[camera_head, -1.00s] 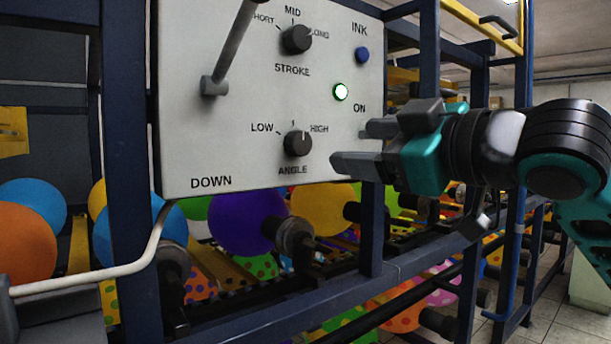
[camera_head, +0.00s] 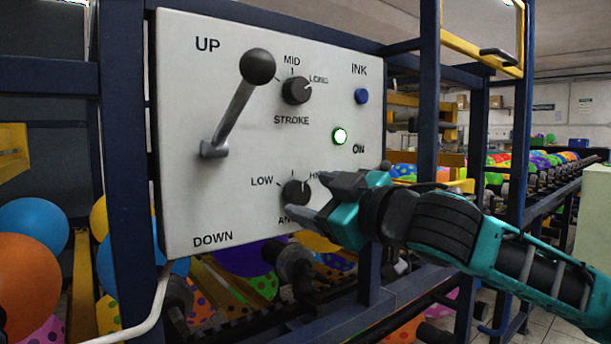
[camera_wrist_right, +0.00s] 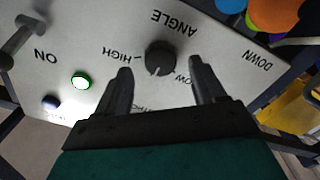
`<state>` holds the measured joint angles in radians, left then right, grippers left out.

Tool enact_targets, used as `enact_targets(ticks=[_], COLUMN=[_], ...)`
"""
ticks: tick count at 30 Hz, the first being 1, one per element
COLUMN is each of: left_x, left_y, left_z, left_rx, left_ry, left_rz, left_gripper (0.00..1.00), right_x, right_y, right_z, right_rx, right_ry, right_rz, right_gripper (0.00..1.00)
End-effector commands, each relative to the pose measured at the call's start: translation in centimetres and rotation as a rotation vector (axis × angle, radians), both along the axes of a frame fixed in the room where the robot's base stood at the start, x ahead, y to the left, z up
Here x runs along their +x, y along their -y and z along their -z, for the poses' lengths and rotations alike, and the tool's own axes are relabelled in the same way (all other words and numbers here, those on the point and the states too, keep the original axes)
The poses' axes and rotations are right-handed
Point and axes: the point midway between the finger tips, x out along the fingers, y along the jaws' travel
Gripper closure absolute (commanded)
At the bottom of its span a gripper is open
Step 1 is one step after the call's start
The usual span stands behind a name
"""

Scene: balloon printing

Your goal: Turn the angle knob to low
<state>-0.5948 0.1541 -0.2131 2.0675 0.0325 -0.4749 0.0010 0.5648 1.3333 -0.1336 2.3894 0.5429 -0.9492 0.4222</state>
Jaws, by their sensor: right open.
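The angle knob (camera_head: 296,192) is a dark round knob low on the white control panel (camera_head: 225,110), with LOW to its left and HIGH to its right. In the right wrist view the knob (camera_wrist_right: 160,57) shows upside down; its pale pointer line seems near the middle mark, slightly toward HIGH. My right gripper (camera_head: 320,197) is open just right of the knob and partly hides the HIGH and ANGLE labels. In the wrist view its fingers (camera_wrist_right: 160,76) point at the panel, one on either side of the knob, with gaps. My left gripper is not in view.
Above are the stroke knob (camera_head: 297,90), blue ink button (camera_head: 361,96) and lit green ON button (camera_head: 340,136). A ball-ended lever (camera_head: 235,110) sticks out at left. Blue frame posts (camera_head: 428,100) stand beside the panel; balloons (camera_head: 35,235) lie below and left.

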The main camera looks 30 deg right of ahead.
Motion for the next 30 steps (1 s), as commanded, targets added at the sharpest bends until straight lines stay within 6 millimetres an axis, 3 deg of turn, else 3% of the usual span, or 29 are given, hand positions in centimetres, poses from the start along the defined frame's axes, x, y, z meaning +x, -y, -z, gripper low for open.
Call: enact_targets(ticks=[1,9,19,30], left_x=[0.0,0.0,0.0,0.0], left_y=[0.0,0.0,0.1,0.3], left_z=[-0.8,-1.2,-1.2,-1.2], left_rx=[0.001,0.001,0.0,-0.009], left_ry=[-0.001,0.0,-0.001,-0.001], left_rz=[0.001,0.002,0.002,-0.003], left_gripper=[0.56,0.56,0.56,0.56], right_x=[0.5,2.6,2.9,2.9], right_y=[-0.3,-0.3,-0.3,-0.3], right_z=[-0.5,-0.1,0.0,0.0], right_rx=[0.002,0.001,-0.002,-0.002], right_ry=[0.002,0.001,0.0,0.0], right_rz=[-0.004,-0.001,-0.001,-0.001], right_gripper=[0.31,0.31,0.31,0.65])
